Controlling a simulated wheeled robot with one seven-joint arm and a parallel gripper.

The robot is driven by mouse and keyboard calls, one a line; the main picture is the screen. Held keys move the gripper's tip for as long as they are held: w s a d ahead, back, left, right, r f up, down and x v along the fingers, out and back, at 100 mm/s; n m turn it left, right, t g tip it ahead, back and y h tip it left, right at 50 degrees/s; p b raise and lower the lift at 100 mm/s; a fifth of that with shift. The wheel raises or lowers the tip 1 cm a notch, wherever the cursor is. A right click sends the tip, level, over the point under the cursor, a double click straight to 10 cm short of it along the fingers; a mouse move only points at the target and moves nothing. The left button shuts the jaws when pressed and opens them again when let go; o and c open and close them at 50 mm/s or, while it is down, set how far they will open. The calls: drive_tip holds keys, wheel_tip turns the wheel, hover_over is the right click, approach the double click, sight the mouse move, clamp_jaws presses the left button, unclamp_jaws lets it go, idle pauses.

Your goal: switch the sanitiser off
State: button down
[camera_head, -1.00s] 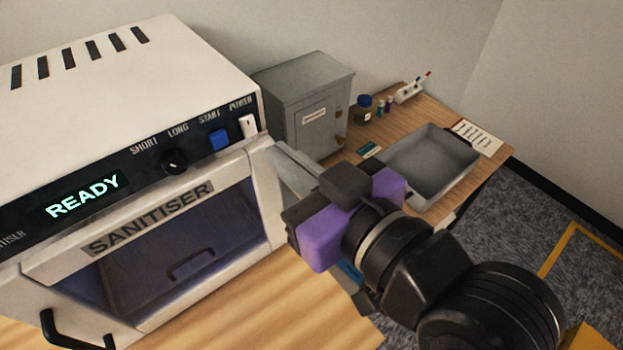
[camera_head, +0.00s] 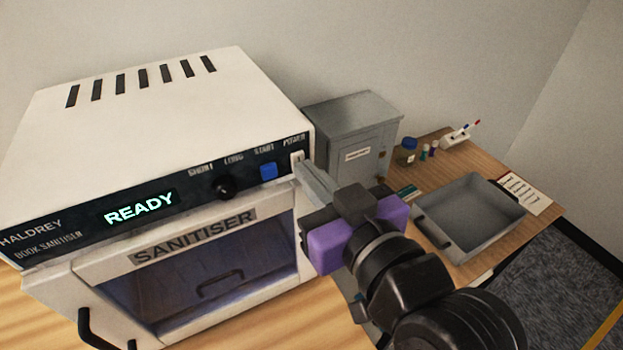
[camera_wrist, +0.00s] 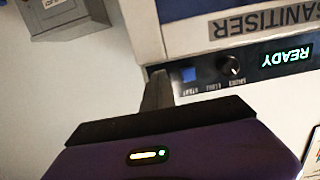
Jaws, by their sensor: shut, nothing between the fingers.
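The sanitiser (camera_head: 150,105) is a white box with a dark control strip and a lit green READY display (camera_head: 140,208). The display also shows upside down in the wrist view (camera_wrist: 286,56). The small white POWER switch (camera_head: 297,157) is at the strip's right end, beside the blue START button (camera_head: 268,171) and the black SHORT/LONG knob (camera_head: 224,187). My gripper (camera_head: 303,172) is shut and empty, its fingertips at or just below the switch. I cannot tell if they touch it. In the wrist view the fingers (camera_wrist: 158,80) cover the switch.
A grey cabinet (camera_head: 350,130) stands close to the right of the sanitiser. A grey tray (camera_head: 435,236) and small bottles (camera_head: 408,152) are on the wooden table further right. The sanitiser's door and black handle (camera_head: 95,330) are at the front.

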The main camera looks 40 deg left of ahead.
drive_tip(key=y+b, duration=0.1)
drive_tip(key=b, duration=0.1)
drive_tip(key=f+y+b, duration=0.1)
drive_tip(key=b, duration=0.2)
drive_tip(key=shift+w+a+f+t, duration=0.1)
drive_tip(key=shift+a+t, duration=0.15)
drive_tip(key=shift+t, duration=0.15)
drive_tip(key=shift+b, duration=0.6)
drive_tip(key=shift+a+r, duration=0.15)
drive_tip(key=shift+r, duration=0.1)
